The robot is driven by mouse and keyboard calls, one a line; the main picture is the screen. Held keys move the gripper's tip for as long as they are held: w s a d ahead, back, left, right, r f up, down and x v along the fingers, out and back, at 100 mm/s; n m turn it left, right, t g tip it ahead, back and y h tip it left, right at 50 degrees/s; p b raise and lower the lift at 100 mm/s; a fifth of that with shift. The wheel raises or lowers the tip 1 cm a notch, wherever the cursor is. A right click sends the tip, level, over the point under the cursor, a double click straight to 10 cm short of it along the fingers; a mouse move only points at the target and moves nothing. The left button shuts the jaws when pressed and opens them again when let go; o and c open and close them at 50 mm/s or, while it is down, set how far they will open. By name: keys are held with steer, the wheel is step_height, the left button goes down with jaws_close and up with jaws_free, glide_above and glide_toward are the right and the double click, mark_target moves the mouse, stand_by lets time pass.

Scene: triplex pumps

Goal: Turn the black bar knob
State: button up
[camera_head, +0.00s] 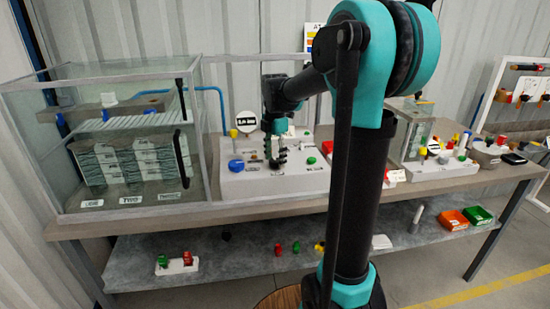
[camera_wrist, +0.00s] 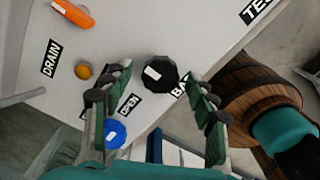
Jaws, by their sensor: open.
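A black faceted knob (camera_wrist: 160,73) with a white mark on top sits on a pale panel in the wrist view. A label beginning "BA" (camera_wrist: 179,87) lies beside it, partly hidden by a finger. My gripper (camera_wrist: 158,76) is open, with one green-padded finger to each side of the knob and visible gaps between. In the head view my gripper (camera_head: 275,152) points down over the white panel box (camera_head: 262,186) on the table; I cannot make out the black knob there.
A blue knob (camera_wrist: 115,133) sits near the left finger, by an "OPEN" label (camera_wrist: 130,104). A wooden barrel (camera_wrist: 255,95) stands right, below the panel edge. A glass case (camera_head: 125,140) stands left.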

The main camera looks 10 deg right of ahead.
mark_target(275, 160)
step_height(275, 160, up, 12)
stand_by(0.6)
